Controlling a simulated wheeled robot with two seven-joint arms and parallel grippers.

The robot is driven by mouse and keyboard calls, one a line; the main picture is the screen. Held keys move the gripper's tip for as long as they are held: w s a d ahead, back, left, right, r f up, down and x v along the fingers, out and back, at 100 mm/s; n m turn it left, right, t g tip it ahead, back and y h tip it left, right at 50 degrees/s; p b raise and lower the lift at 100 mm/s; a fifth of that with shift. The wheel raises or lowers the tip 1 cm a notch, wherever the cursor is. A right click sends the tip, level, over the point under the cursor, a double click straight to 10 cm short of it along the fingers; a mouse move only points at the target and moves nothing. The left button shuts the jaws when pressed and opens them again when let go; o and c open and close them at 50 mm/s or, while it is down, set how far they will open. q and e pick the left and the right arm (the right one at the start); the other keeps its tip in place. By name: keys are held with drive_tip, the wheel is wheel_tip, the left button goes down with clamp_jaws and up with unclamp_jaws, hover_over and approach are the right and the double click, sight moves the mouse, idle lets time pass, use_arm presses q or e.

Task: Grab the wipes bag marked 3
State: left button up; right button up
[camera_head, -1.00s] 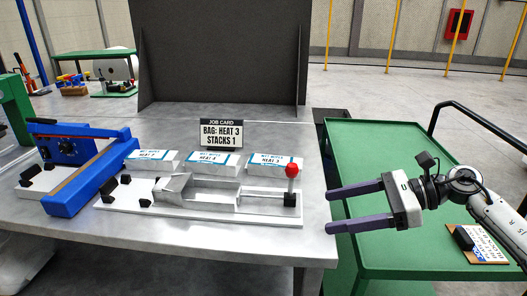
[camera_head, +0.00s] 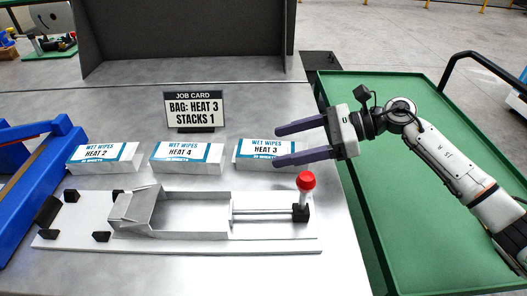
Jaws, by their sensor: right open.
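The wipes bag marked HEAT 3 (camera_head: 258,153) is a white block with a blue-edged label, the rightmost of three bags on the grey metal table. My right gripper (camera_head: 278,145) is open and empty. Its two purple fingers point left and overlap the right part of this bag in the picture; I cannot tell whether they touch it. The HEAT 4 bag (camera_head: 187,158) lies to its left and the HEAT 2 bag (camera_head: 103,158) farther left. A job card (camera_head: 195,108) behind them reads "BAG: HEAT 3, STACKS 1". My left gripper is not in view.
In front of the bags lies a metal tray fixture (camera_head: 185,215) with a red-knobbed lever (camera_head: 306,183) standing close to the HEAT 3 bag. A blue device (camera_head: 40,165) stands at left. A dark panel (camera_head: 185,40) stands behind. A green cart (camera_head: 400,215) is at right.

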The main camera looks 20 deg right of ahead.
sight(267, 149)
drive_tip(key=x, duration=0.1)
drive_tip(key=p+x, duration=0.1)
drive_tip(key=x, duration=0.2)
drive_tip(key=shift+s+a+r, duration=0.15)
drive_tip(key=shift+a+r, duration=0.05)
drive_tip(key=shift+a, duration=0.25)
drive_tip(key=shift+a+f, duration=0.2)
drive_tip(key=shift+c, duration=0.4)
drive_tip(key=c, duration=1)
